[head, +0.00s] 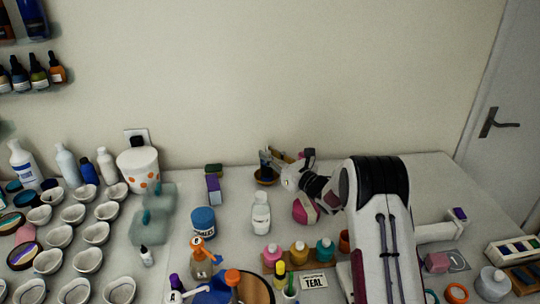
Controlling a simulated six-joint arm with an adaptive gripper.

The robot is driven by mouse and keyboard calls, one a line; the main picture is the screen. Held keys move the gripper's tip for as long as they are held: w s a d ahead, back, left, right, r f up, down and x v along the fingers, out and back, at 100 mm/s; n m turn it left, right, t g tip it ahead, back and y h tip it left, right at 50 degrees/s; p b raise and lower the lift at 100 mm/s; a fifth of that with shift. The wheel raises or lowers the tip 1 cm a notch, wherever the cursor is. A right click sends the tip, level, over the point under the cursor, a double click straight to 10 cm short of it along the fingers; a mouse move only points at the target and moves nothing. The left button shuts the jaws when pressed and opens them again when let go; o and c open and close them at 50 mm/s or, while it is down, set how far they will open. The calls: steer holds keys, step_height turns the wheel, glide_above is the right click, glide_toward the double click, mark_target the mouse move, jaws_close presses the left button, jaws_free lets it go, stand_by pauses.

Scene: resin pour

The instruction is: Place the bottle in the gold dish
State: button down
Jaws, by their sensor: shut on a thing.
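A small gold-brown dish (265,180) sits near the back edge of the table, against the wall. My gripper (271,162) reaches in from the right above this dish. It is shut on a small dark bottle (264,165), which looks roughly upright and is partly covered by the fingers. The bottle's lower end is over or inside the dish; I cannot tell whether it touches the bottom.
A white bottle (261,213) stands in front, beside a blue jar (203,222). Several small cups crowd the left. Colored bottles (299,253) stand at the front.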

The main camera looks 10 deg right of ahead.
steer(key=shift+f, duration=0.1)
steer(key=c, duration=1.8)
jaws_free()
steer(key=shift+c, duration=0.2)
steer(key=v, duration=1.2)
